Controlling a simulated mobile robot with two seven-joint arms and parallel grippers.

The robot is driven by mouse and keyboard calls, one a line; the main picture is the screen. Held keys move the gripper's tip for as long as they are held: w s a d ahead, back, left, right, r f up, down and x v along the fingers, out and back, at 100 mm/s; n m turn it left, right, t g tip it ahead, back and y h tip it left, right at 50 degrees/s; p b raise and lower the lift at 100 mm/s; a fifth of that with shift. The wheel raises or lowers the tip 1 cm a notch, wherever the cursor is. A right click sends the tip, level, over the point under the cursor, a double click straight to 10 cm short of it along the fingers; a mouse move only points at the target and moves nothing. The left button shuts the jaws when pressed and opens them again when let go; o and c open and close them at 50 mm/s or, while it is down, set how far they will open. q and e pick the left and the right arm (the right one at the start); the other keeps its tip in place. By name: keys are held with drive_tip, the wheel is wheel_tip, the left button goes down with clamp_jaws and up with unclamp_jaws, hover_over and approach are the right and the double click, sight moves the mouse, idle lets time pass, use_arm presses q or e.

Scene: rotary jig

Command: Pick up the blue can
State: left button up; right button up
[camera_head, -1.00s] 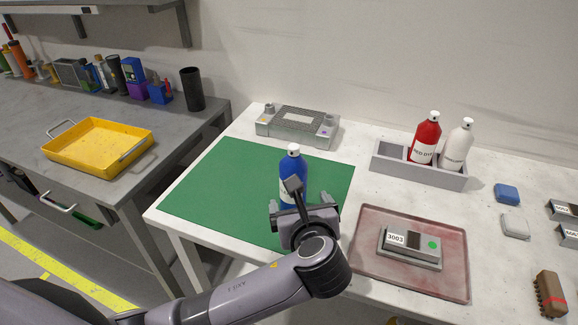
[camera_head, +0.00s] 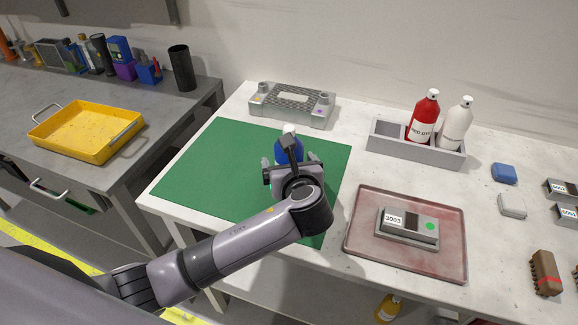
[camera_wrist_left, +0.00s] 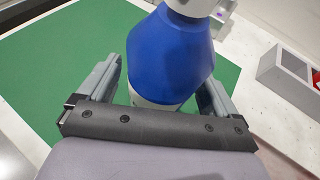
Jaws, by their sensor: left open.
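The blue can (camera_head: 289,147) is a bottle-shaped container with a white top, upright on the green mat (camera_head: 215,170). In the head view my left gripper (camera_head: 292,168) is in front of it and hides most of its body. In the left wrist view the blue can (camera_wrist_left: 170,58) stands between the two fingers of my left gripper (camera_wrist_left: 160,90). The fingers are open, one on each side of it, and a gap shows at the left finger. Its lower part is partly hidden by the gripper body. My right gripper is not in view.
A grey holder (camera_head: 385,149) with a red bottle (camera_head: 424,117) and a white bottle (camera_head: 456,124) stands right of the mat. A grey metal fixture (camera_head: 290,104) stands behind the mat. The mat's left side is clear.

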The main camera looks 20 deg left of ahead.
use_arm(q)
drive_tip(key=c, duration=1.3)
drive_tip(key=shift+r, duration=0.2)
